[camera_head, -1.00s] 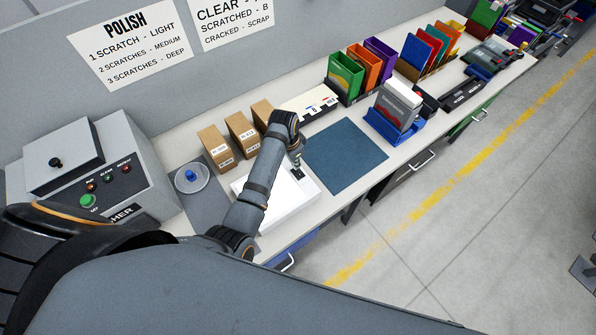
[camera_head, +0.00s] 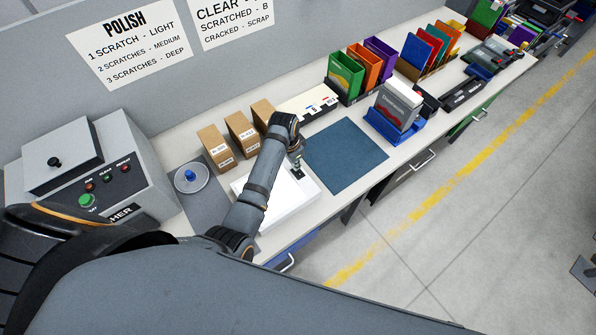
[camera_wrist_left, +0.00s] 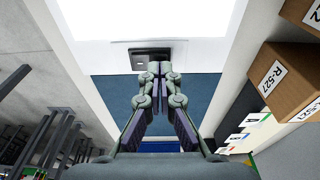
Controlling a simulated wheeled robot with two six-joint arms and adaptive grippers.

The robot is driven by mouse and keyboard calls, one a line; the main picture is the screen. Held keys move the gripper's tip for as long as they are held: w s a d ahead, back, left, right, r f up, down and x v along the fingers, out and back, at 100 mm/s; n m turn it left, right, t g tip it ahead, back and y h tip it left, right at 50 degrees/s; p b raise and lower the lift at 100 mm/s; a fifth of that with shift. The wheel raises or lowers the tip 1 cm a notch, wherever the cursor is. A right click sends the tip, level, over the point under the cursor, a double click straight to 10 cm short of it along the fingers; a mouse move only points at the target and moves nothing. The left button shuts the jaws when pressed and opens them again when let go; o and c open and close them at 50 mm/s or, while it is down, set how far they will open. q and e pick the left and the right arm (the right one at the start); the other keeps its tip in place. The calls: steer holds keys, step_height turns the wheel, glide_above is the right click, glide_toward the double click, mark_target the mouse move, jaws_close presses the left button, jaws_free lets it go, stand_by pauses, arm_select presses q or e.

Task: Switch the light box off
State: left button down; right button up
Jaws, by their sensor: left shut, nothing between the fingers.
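The light box (camera_head: 275,212) is a flat white box on the bench, partly hidden behind my left arm in the head view. Its panel (camera_wrist_left: 150,15) is bright white in the left wrist view. A small black rocker switch (camera_wrist_left: 151,58) sits on the white rim at the edge nearest the blue mat. My left gripper (camera_head: 298,173) is shut and empty, pointing down at this edge. In the left wrist view its closed fingertips (camera_wrist_left: 159,68) overlap the right part of the switch; I cannot tell whether they touch it. My right gripper is not in view.
A blue mat (camera_head: 345,157) lies clear beside the light box. Cardboard boxes (camera_head: 216,147) stand behind it. A round dish with a blue knob (camera_head: 190,177) and a grey machine (camera_head: 120,165) are at left. A blue holder (camera_head: 395,127) stands beyond the mat.

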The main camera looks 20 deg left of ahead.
arm_select(q)
steer(key=shift+f, duration=0.4)
step_height(320, 180, up, 2)
steer(key=shift+r+p, duration=0.2)
steer(key=shift+p, duration=0.65)
steer(key=shift+r, duration=2.3)
